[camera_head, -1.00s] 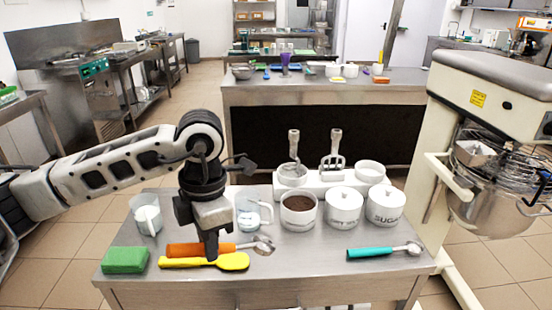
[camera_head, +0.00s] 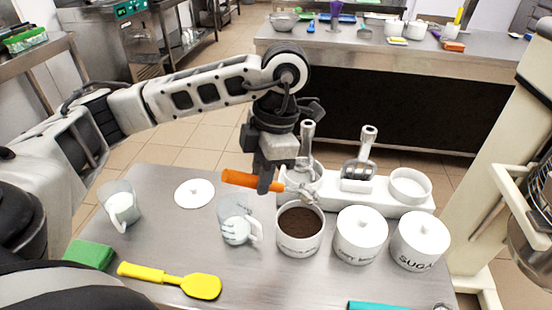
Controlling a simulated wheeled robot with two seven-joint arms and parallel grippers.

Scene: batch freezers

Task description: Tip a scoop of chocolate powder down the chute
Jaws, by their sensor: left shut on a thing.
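My left gripper (camera_head: 266,184) is shut on the orange handle of a scoop (camera_head: 236,178) and holds it above the table. The scoop's metal head points right, above the back rim of an open white tub (camera_head: 299,243) of dark brown powder (camera_head: 300,221). I cannot tell whether the scoop holds powder. The mixer (camera_head: 490,190) stands at the right, cut off by the picture edge, and I cannot make out a chute on it. My right gripper is not in view.
Two lidded white tubs (camera_head: 362,240) stand right of the powder tub, one marked sugar. A white utensil stand (camera_head: 378,194) is behind. Jugs (camera_head: 120,208), a white lid (camera_head: 194,193), a green sponge (camera_head: 90,255), a yellow spatula (camera_head: 170,279) and a teal-handled tool (camera_head: 375,306) lie around.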

